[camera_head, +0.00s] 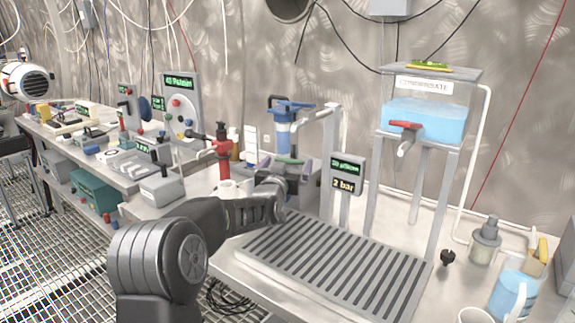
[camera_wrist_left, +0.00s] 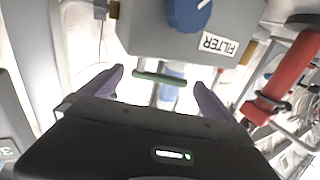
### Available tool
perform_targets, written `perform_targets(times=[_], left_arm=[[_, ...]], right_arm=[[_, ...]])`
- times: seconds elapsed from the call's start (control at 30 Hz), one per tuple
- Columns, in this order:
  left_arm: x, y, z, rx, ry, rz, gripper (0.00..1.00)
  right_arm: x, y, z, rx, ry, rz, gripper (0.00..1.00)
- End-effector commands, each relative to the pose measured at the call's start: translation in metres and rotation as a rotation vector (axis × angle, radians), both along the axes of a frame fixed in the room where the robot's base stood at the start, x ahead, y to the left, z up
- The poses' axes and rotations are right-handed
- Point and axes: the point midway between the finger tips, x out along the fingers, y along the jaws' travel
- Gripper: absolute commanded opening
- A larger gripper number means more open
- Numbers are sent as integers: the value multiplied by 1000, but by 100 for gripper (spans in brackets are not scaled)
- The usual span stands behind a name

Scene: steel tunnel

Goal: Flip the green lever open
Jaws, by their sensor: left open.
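The green lever (camera_head: 289,161) is a thin bar below the blue-and-white filter unit (camera_head: 284,130). In the left wrist view the green lever (camera_wrist_left: 160,78) lies crosswise between and just beyond the purple fingertips of my left gripper (camera_wrist_left: 158,88), with a gap on each side. In the head view my left gripper (camera_head: 286,167) is open around the lever's place, one finger on each side. It holds nothing. The wrist view also shows the grey block labelled FILTER (camera_wrist_left: 190,35) with a blue knob. My right gripper is not in view.
A display post (camera_head: 345,175) stands just right. A slatted drain tray (camera_head: 325,268) and a water tank (camera_head: 424,122) are further right. Instruments crowd the left bench.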

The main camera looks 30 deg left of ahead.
Motion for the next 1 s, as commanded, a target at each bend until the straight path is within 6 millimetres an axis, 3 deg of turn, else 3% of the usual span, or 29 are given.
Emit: perform_targets(times=[0.27,1.0], left_arm=[[2,1,0,0,1,0,100],[2,1,0,0,0,0,40]], right_arm=[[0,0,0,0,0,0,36],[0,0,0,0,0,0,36]])
